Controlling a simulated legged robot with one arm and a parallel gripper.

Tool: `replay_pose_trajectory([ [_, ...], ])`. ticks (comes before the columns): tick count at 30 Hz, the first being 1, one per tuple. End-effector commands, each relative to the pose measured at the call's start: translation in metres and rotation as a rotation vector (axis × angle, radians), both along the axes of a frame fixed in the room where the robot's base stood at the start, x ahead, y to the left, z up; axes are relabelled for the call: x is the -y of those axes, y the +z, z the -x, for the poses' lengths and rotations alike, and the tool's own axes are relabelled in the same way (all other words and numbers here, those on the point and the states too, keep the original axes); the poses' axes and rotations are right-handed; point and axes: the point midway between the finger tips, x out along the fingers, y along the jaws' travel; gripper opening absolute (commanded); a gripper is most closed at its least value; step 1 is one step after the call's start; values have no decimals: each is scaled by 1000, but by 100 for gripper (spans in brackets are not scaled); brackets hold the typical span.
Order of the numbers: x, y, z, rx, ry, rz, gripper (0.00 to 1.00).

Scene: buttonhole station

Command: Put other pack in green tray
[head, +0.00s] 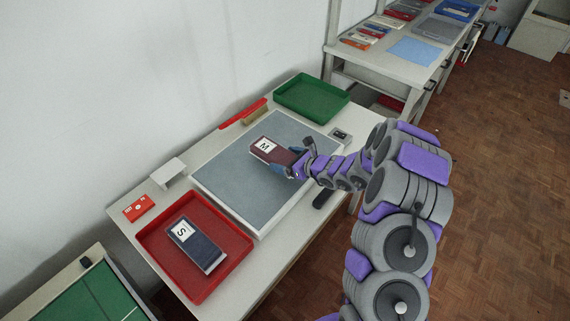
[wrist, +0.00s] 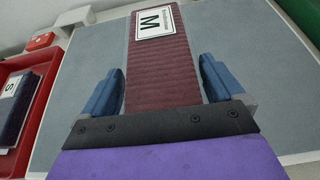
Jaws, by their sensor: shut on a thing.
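A maroon pack with a white M label (head: 276,152) is over the grey mat (head: 235,178) in the middle of the table. My gripper (head: 287,163) is shut on its near end. In the wrist view the blue fingers of my gripper (wrist: 162,82) lie along both sides of the maroon pack (wrist: 160,60). I cannot tell whether the pack touches the mat. A dark blue pack with an S label (head: 197,245) lies in the red tray (head: 150,238), which also shows in the wrist view (wrist: 45,95). The green tray (head: 312,113) at the table's far end is empty.
A brush (head: 254,113) and a red strip (head: 242,115) lie by the wall side. A white stand (head: 168,172) and a red card (head: 139,208) are near the red tray. A small dark device (head: 341,134) sits right of the mat. A second table (head: 415,72) stands behind.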

Motion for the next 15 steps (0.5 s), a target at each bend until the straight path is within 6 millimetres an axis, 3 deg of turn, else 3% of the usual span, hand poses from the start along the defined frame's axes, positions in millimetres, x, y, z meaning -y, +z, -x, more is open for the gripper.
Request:
replay_pose_trajectory([
  [7, -5, -2, -14, 2, 2, 1, 59],
  [12, -4, -31, -12, -2, 1, 2, 59],
  [15, -4, -37, -13, 1, -1, -1, 59],
])
